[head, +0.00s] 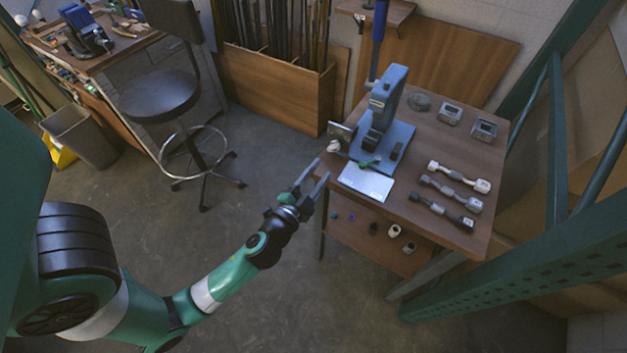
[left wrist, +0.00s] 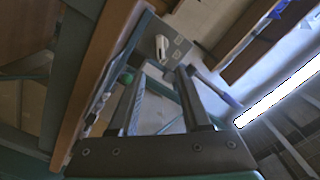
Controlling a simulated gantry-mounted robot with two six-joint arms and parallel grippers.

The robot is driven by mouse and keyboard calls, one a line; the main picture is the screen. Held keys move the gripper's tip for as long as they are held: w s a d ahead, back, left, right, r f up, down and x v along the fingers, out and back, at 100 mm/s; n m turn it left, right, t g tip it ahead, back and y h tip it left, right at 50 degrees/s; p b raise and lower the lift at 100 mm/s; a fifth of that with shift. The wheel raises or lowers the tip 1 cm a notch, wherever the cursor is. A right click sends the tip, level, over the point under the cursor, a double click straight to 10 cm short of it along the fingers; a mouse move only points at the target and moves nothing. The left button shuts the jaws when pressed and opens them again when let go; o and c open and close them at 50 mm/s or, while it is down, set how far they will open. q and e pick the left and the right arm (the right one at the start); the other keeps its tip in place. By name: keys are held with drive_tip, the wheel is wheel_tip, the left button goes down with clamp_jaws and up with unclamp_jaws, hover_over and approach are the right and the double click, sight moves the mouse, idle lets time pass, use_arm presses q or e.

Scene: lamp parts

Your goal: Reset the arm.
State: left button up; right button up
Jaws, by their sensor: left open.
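My left gripper (head: 312,178) is open and empty in the head view. It is raised in front of the left edge of the wooden table (head: 468,152), with its fingers pointing up toward the blue press. In the left wrist view its two dark fingers (left wrist: 165,82) stand apart with nothing between them. My left arm comes in from the lower left. My right gripper is in neither view.
A blue press (head: 388,95) stands on the table beside a white sheet (head: 366,182). Several dumbbell-shaped lamp parts (head: 451,195) lie at the right. A stool (head: 160,95) stands left, and a green beam (head: 540,265) crosses at right. Open floor surrounds my arm.

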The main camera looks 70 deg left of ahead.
use_arm(q)
drive_tip(key=v, duration=0.3)
idle(0.5)
